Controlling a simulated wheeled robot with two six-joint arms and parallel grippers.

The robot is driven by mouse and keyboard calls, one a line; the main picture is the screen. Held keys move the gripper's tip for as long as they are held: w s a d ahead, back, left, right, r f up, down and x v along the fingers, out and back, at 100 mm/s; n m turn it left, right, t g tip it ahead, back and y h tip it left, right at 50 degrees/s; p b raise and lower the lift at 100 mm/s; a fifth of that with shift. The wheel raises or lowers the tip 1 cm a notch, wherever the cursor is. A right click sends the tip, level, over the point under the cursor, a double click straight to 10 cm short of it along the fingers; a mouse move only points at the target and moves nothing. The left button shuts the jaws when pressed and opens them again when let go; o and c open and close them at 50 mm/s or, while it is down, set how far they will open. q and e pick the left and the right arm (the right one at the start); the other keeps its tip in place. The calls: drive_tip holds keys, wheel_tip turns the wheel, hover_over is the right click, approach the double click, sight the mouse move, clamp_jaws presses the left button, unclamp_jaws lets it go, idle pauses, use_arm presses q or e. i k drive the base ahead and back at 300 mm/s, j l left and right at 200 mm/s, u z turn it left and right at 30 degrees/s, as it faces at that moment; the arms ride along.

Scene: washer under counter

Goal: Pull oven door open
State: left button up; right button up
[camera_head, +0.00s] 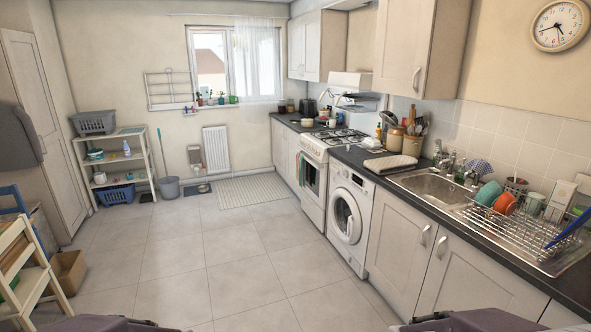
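The white oven (316,205) stands against the right-hand counter run, between the washing machine and the farther cabinets. Its door faces left and looks closed. A green and white towel (308,173) hangs over the front of the door and hides part of it. The gas hob (333,137) is on top of the oven. Only dark parts of my arms show at the bottom edge, well short of the oven. Neither of my grippers can be seen.
A white washing machine (348,218) stands nearer than the oven. White cabinets (395,248) and a sink (428,186) are at the right. A wooden rack (25,275) and cardboard box (69,271) are at the lower left. The tiled floor (215,250) between is clear.

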sight(316, 183)
drive_tip(key=i+l, duration=0.1)
drive_tip(key=i, duration=4.85)
drive_tip(key=j, duration=0.1)
